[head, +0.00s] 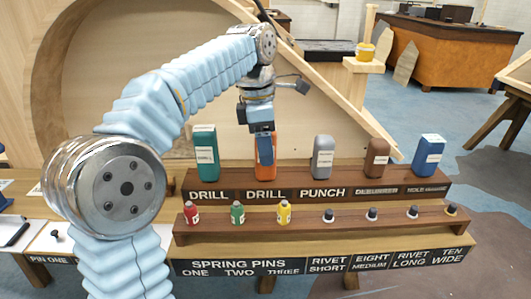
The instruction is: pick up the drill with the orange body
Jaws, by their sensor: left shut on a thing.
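The drill with the orange body (274,163) stands upright in the back row of the wooden rack, above a "DRILL" label. My left gripper (265,158) comes down over it from above and is shut on it. The gripper covers part of the orange body's front. The drill's base is at the rack, and I cannot tell whether it is lifted. My right gripper does not show in the head view.
A green drill (206,153) stands close to the left. A grey punch (323,157), a brown tool (377,158) and a blue tool (428,155) stand to the right. Small coloured pins (284,212) line the lower step (330,226). A wooden frame rises behind.

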